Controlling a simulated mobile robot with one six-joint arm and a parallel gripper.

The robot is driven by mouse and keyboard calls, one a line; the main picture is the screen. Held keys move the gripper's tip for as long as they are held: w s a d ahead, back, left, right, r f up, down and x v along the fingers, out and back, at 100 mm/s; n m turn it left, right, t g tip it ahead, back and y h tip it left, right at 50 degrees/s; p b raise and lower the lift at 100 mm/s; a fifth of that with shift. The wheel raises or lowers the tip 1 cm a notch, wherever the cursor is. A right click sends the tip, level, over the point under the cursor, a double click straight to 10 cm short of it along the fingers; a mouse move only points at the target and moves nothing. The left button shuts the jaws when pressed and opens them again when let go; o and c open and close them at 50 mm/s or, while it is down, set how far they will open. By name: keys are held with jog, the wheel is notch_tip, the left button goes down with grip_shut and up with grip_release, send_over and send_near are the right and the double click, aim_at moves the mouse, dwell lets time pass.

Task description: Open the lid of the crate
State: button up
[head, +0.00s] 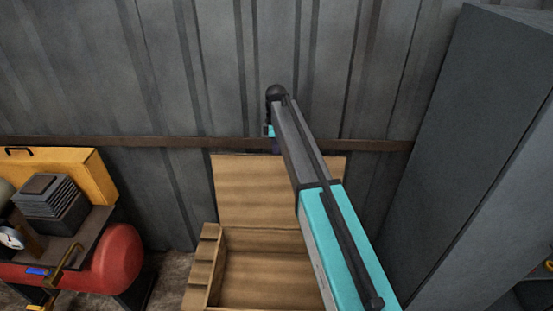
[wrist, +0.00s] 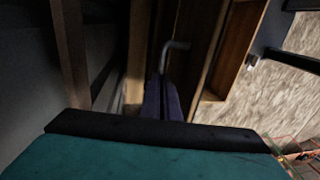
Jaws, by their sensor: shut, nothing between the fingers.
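The wooden crate (head: 207,262) stands on the floor near the wall in the head view. Its lid (head: 255,190) is up, standing at the back edge with its inner face showing, and the crate's inside is visible. My gripper (wrist: 167,92) shows in the wrist view as dark purple fingers, shut with nothing between them. A grey bent bar (wrist: 176,46), perhaps a handle, is close to the fingertips; I cannot tell whether they touch.
A corrugated metal wall (head: 180,80) with a brown rail (head: 180,142) is behind the crate. A tall grey cabinet (head: 460,130) stands at the right. A red tank (head: 118,255) and a yellow case (head: 85,175) are at the left.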

jog(key=shift+o, duration=1)
notch_tip(320, 180, up, 12)
jog(key=w+b, duration=0.1)
jog(key=b, duration=0.2)
jog(key=shift+w+r, duration=0.15)
jog(key=shift+w, duration=0.25)
jog(key=shift+d+r, duration=0.1)
jog(key=shift+r, duration=0.6)
jog(key=shift+r, duration=0.1)
